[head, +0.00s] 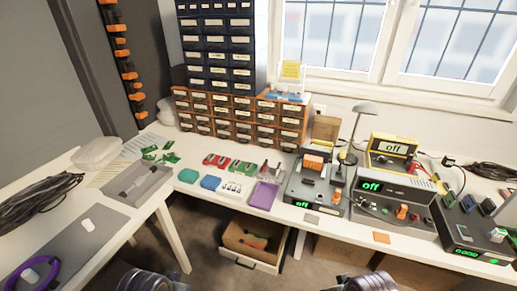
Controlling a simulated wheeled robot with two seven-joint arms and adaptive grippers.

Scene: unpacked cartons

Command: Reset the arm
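Two dark, ribbed rounded parts of my own arms show at the bottom edge of the head view, one left of centre and one right of centre. Neither arm reaches over the tables. No fingertips of either gripper show in the head view, so whether they hold anything is hidden.
A white workbench (186,213) runs along the back, with a purple tray (264,195), drawer cabinets (240,118), a lamp (364,108) and electronic devices (385,190). A left table (125,222) holds black cable (35,200). Floor between is free.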

